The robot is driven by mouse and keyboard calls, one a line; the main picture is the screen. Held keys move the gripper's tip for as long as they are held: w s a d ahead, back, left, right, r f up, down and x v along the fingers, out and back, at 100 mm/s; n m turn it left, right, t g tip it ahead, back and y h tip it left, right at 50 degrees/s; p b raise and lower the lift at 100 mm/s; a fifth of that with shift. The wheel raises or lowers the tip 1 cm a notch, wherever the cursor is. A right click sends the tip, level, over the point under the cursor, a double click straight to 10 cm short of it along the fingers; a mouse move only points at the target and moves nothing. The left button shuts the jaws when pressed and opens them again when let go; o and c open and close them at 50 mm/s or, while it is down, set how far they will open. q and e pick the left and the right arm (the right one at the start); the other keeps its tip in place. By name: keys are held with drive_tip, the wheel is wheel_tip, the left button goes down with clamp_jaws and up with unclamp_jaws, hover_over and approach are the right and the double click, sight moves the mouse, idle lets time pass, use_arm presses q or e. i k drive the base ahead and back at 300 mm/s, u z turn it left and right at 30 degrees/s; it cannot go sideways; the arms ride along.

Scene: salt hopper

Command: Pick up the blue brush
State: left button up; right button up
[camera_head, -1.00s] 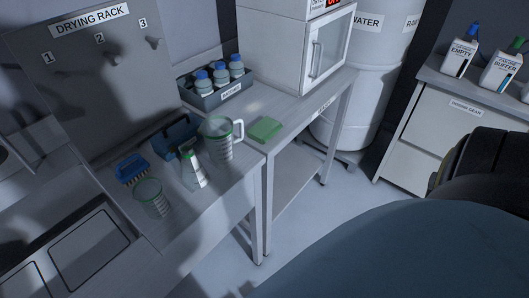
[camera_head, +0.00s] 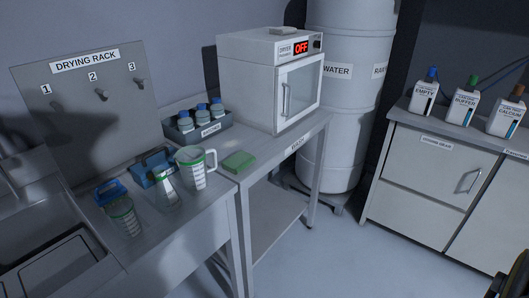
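The blue brush (camera_head: 110,192) lies on the counter at the left, between the sink and the drying rack board. A glass beaker with a green rim (camera_head: 123,218) stands just in front of it and partly overlaps it.
A flask (camera_head: 166,190), a blue caddy (camera_head: 153,167), a green-rimmed jug (camera_head: 195,168) and a green sponge (camera_head: 239,162) stand right of the brush. A bottle tray (camera_head: 197,133) and dryer (camera_head: 285,85) are behind. Floor (camera_head: 345,255) in front is clear.

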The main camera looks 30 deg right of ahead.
sight(101, 200)
drive_tip(key=z, duration=0.3)
drive_tip(key=k, duration=0.5)
drive_tip(key=u, duration=0.6)
drive_tip(key=i, duration=1.3)
drive_tip(key=z, duration=0.7)
drive_tip(key=i, duration=0.3)
drive_tip(key=z, duration=0.35)
